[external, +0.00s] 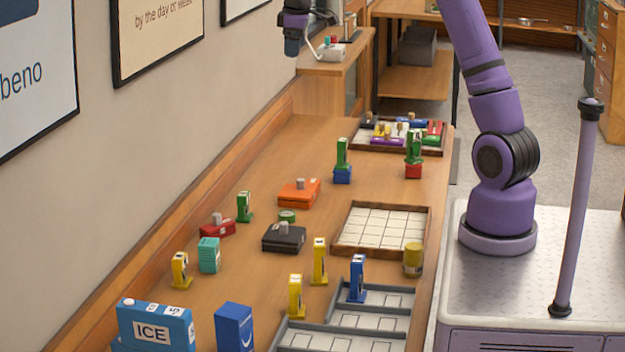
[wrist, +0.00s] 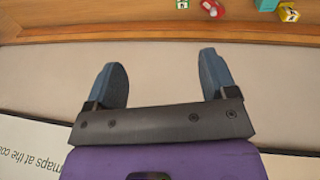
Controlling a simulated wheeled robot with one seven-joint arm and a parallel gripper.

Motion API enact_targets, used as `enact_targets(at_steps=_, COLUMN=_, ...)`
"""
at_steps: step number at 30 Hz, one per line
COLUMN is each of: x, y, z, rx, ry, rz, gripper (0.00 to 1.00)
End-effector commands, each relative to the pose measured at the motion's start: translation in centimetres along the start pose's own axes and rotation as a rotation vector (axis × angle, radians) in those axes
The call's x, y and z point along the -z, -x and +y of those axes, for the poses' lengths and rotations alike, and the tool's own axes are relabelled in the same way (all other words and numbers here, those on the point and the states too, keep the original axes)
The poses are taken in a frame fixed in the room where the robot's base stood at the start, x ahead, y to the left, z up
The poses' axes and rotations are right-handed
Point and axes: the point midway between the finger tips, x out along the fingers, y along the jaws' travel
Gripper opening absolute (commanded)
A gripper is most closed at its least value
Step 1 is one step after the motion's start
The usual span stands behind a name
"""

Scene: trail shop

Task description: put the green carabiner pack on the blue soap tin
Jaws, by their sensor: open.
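One upright green pack (external: 342,152) rests on top of a blue tin (external: 342,175) near the middle back of the counter. Another green pack (external: 414,143) stands on a red tin (external: 413,171) to its right. A third green pack (external: 244,206) stands alone on the counter at left, and its edge shows at the top of the wrist view (wrist: 183,4). I cannot read which one is the carabiner pack. My gripper (external: 291,46) is high above the counter's far end by the wall. Its two fingers (wrist: 163,78) are apart with nothing between them.
A red tin (external: 217,229), teal pack (external: 209,255) and yellow pack (external: 180,270) stand near the green pack at left. An orange tin (external: 299,192) and black tin (external: 284,238) are mid-counter. A gridded tray (external: 338,240) lies at right. The wall borders the left side.

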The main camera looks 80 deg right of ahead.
Motion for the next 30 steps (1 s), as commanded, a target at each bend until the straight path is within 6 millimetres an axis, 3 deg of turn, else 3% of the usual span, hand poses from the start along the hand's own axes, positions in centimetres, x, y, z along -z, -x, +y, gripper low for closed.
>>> enact_targets(at_steps=1, x=-0.4, y=2.0, z=-2.4, rx=-0.009, ry=0.006, rz=0.015, gripper=0.78)
enact_targets(at_steps=6, x=-2.8, y=6.8, z=-9.2, rx=-0.026, ry=-0.002, rz=0.058, gripper=0.78)
enact_targets(at_steps=15, x=-9.9, y=12.4, z=-19.9, rx=-0.025, ry=-0.03, rz=0.151, gripper=0.78)
enact_targets(at_steps=23, x=-18.1, y=14.2, z=-27.2, rx=0.011, ry=-0.061, rz=0.237, gripper=0.78)
enact_targets(at_steps=30, x=-26.0, y=13.2, z=-32.1, rx=0.075, ry=-0.091, rz=0.313, gripper=0.78)
